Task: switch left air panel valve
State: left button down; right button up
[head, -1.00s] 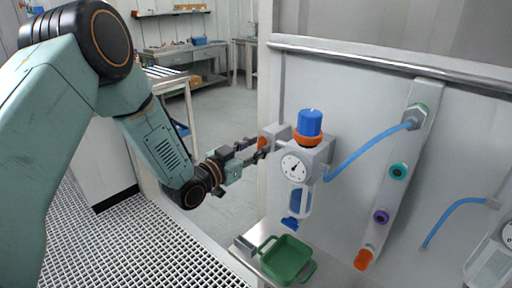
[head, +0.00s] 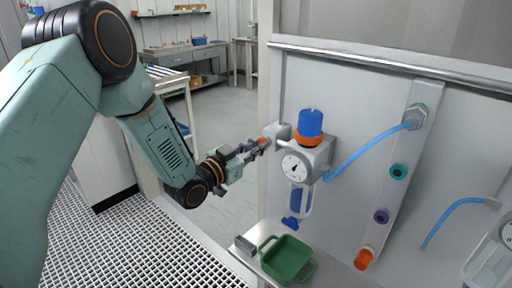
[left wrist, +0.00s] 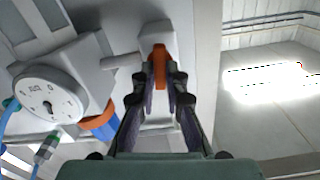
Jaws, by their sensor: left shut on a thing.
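The left air panel valve is a grey block with an orange handle (left wrist: 160,62) on the left side of the regulator. In the head view the orange handle (head: 264,141) shows just at my left gripper's tips. My left gripper (head: 256,146) reaches in from the left and is shut on the orange handle. In the left wrist view its two fingers (left wrist: 161,80) stand on either side of the handle. The regulator (head: 306,160) has a blue knob, an orange ring and a round gauge (left wrist: 48,104). My right gripper is not in view.
A green tray (head: 287,262) sits on a ledge below the regulator. A blue hose (head: 362,147) runs right to a manifold strip (head: 408,150) with coloured ports. A second gauge unit (head: 492,262) is at the far right. Open floor lies behind my left arm.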

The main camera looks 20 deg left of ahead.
pick_arm(q)
jog(key=shift+m, duration=0.4)
jog(key=shift+d+f+m+b, duration=0.15)
jog(key=shift+m+b, duration=0.35)
jog(key=shift+m, duration=3.25)
jog(key=shift+d+f+m+b, duration=0.1)
jog(key=shift+m+b, duration=0.4)
jog(key=shift+m, duration=3.25)
jog(key=c, duration=1.4)
grip_release()
jog(key=shift+s, duration=0.1)
